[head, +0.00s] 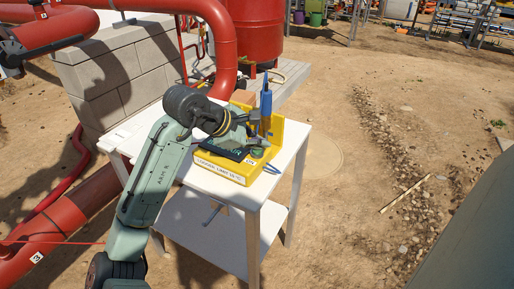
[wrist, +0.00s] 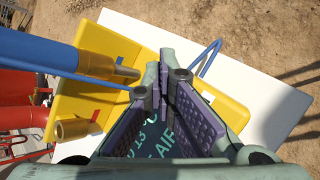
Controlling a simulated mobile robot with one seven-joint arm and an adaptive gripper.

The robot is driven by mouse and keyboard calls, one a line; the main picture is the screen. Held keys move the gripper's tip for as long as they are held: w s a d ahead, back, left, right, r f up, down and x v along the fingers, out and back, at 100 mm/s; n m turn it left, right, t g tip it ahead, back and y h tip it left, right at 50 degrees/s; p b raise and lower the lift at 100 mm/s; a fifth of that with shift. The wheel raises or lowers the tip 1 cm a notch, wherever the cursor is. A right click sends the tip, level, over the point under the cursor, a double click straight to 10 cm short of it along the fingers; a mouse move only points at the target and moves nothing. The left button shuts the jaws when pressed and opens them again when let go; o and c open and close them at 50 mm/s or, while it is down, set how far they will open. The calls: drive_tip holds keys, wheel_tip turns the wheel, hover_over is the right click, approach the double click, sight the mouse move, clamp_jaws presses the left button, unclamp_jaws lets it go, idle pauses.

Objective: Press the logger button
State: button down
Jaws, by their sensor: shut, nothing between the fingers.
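The yellow logger unit (head: 222,166) sits on a white table, with a lettered label on its front face. Its yellow body also shows in the wrist view (wrist: 110,98). Its dark display (wrist: 152,142) shows teal lettering, "13°C" and "AIR", partly covered by my fingers. My gripper (head: 258,146) is above the logger's top, beside an upright blue-handled probe. In the wrist view my gripper (wrist: 164,78) has its purple-padded fingers together at the tips, empty. I cannot make out the button; it may be hidden behind the fingers. Contact cannot be told.
The blue-handled probe (head: 266,101) stands at the logger's back; its blue shaft and brass end show large at left in the wrist view. A blue wire loop (head: 272,169) lies by the logger. The white table (head: 228,186) has bare top around. Red pipes (head: 62,30) and a block wall (head: 118,75) stand left.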

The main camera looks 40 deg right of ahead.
sight(258, 152)
idle(0.3)
drive_tip(key=shift+r+p, duration=0.9)
drive_tip(key=shift+p, duration=0.35)
wheel_tip(258, 152, up, 3)
drive_tip(key=p, duration=0.3)
wheel_tip(258, 152, up, 2)
idle(0.4)
